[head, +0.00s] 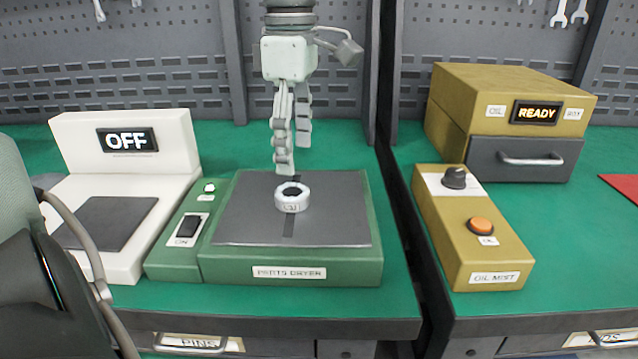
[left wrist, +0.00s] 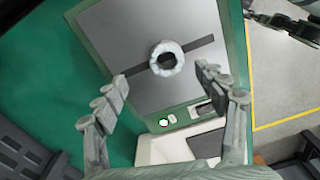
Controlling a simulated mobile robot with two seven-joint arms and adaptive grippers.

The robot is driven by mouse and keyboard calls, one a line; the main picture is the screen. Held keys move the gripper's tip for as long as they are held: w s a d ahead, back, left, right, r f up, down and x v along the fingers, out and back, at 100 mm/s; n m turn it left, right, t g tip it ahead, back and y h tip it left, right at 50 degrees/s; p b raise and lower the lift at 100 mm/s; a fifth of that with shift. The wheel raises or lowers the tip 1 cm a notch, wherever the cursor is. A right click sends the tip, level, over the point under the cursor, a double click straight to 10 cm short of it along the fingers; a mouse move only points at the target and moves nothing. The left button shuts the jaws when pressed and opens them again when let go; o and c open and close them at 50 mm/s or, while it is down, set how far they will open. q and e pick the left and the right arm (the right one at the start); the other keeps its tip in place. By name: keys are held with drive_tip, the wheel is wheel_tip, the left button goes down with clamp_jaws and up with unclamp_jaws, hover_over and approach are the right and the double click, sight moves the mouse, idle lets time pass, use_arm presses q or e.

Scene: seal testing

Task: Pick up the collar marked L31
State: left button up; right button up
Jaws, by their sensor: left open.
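The collar (head: 292,206) is a short white ring with a dark hole, lying flat on the grey plate of the parts dryer. A small label faces the front; its characters are too small to read surely. The collar also shows in the left wrist view (left wrist: 167,45). My left gripper (head: 294,157) points down above and just behind the collar. In the left wrist view its two fingers (left wrist: 165,82) are spread, with nothing between them. A dark jointed part at the top right of that view may be my right gripper; its jaws cannot be made out.
The green parts dryer (head: 230,267) has a switch marked ON. Left of it stands a white device (head: 178,135) reading OFF. Right, across a gap between benches, are an oil mist box (head: 440,245) and a cabinet (head: 460,95) reading READY. A pegboard stands behind.

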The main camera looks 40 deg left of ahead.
sight(293, 191)
use_arm(q)
drive_tip(key=f, duration=0.1)
drive_tip(key=s+f, duration=0.1)
drive_tip(key=shift+s+d+f, duration=0.1)
drive_tip(key=shift+s+f, duration=0.2)
drive_tip(key=shift+f, duration=0.1)
wheel_tip(293, 191, down, 3)
drive_tip(key=shift+w+r, duration=0.15)
drive_tip(key=shift+r, duration=0.05)
drive_tip(key=shift+f+p, duration=0.3)
drive_tip(key=shift+f, duration=0.1)
drive_tip(key=shift+w+f, duration=0.1)
drive_tip(key=shift+f, duration=0.05)
drive_tip(key=c, duration=1.7)
use_arm(e)
drive_tip(key=s+f, duration=0.2)
drive_tip(key=s, duration=0.1)
drive_tip(key=shift+s, duration=0.1)
use_arm(q)
drive_tip(key=shift+o, duration=0.2)
